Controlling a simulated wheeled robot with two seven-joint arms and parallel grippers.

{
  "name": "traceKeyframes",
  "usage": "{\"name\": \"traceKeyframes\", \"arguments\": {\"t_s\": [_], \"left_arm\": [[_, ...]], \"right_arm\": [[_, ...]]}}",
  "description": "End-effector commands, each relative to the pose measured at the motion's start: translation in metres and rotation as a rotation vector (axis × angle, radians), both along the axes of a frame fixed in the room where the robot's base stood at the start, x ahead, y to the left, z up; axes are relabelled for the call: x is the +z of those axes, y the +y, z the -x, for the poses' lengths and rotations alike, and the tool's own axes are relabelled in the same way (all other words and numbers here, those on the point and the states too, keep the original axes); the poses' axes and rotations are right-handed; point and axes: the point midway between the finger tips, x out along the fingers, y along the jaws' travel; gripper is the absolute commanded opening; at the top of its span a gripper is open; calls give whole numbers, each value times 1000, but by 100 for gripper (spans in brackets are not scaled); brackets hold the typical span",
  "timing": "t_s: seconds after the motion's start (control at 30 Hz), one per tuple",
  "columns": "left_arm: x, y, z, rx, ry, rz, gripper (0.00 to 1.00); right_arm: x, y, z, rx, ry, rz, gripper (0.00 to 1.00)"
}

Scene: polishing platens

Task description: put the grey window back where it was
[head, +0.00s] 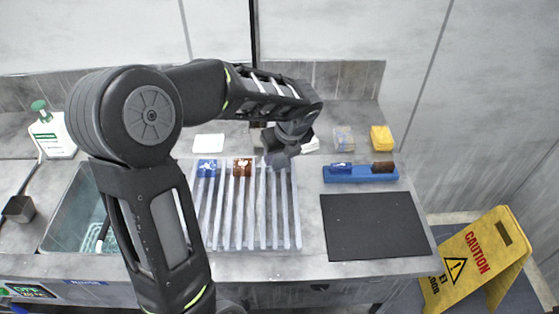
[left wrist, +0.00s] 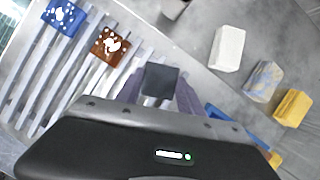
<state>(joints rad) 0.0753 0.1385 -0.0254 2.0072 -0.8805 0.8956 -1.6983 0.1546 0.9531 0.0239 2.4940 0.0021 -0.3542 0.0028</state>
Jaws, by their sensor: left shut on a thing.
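My left gripper (head: 281,158) is over the back edge of the pale slatted rack (head: 250,244), right of the brown block. In the left wrist view, the gripper (left wrist: 160,92) is shut on a small dark grey square piece, which I take as the grey window (left wrist: 160,80). A blue block with white marks (head: 207,168) and a brown block with white marks (head: 242,168) sit side by side on the rack; the blue block (left wrist: 64,17) and brown block (left wrist: 110,46) also show in the wrist view. I cannot tell whether the held piece touches the rack. My right gripper is out of view.
A blue holder (head: 360,178) with blue and brown pieces stands right of the rack, behind a black mat (head: 374,226). A yellow block (head: 381,138) and a white block (left wrist: 228,48) lie at the back. A sink (head: 63,236) is left; a caution sign (head: 478,262) stands right.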

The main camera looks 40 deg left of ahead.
Motion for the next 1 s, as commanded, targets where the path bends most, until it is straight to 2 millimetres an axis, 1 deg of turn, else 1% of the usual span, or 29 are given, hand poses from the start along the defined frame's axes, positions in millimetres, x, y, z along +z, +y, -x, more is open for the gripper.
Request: {"name": "traceKeyframes", "arguments": {"t_s": [0.03,0.1,0.2,0.43,0.57,0.6,0.83,1.0], "left_arm": [[-8,0,0,1,3,0,0],[-18,0,0,-1,4,-1,0],[-25,0,0,1,1,1,0],[-25,0,0,2,-1,0,0],[-29,0,0,1,0,0,0],[-28,0,0,1,1,1,47],[-28,0,0,2,1,1,66],[-28,0,0,2,-1,0,67]], "right_arm": [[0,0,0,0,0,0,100],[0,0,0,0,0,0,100],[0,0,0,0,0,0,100],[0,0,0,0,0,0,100],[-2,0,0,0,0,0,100],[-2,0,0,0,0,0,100],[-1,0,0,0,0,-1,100],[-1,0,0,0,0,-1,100]]}}
